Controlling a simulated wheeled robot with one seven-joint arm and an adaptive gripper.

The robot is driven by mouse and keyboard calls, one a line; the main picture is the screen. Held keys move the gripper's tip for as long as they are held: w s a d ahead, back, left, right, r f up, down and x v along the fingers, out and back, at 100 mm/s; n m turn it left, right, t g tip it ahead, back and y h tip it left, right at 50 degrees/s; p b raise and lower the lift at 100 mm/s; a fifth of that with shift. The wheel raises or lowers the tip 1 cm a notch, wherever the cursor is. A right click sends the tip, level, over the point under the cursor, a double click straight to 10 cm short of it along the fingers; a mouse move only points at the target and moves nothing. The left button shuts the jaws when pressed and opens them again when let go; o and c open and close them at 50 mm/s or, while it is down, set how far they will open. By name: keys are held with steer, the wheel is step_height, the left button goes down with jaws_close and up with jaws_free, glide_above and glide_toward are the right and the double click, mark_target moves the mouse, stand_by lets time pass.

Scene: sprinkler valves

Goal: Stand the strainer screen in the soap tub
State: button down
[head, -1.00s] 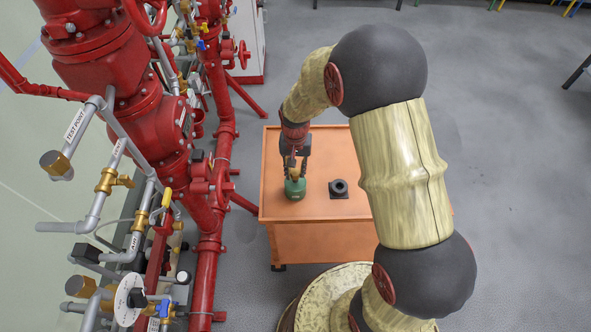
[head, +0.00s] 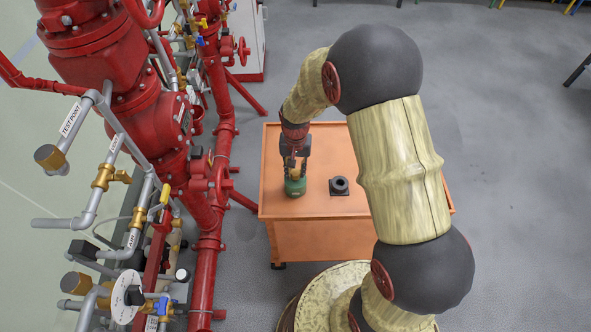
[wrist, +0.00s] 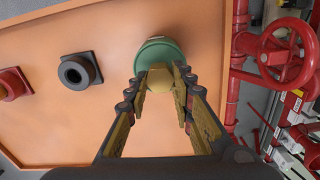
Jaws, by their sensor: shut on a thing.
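The green soap tub (head: 295,188) stands on the orange cart top, and its rim shows in the wrist view (wrist: 150,56). My gripper (head: 295,168) points down directly over the tub. In the wrist view my gripper (wrist: 163,90) is shut on a brass-coloured piece, which I take to be the strainer screen (wrist: 162,79). The screen overlaps the tub's opening in that view. Its lower end is hidden, so I cannot tell whether it touches the tub floor or stands upright.
A black fitting with a square base (head: 339,186) stands right of the tub on the orange cart (head: 330,150). A red fitting (wrist: 12,83) lies beyond it in the wrist view. Red valve pipework (head: 210,205) rises close on the left.

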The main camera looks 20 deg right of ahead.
mark_target(296, 171)
steer(key=shift+f+b, duration=0.3)
steer(key=shift+f, duration=0.35)
steer(key=c, duration=1.5)
jaws_free()
steer(key=shift+o, duration=0.2)
steer(key=shift+r, duration=0.15)
steer(key=shift+r+p, duration=2.75)
steer(key=shift+r, duration=1.2)
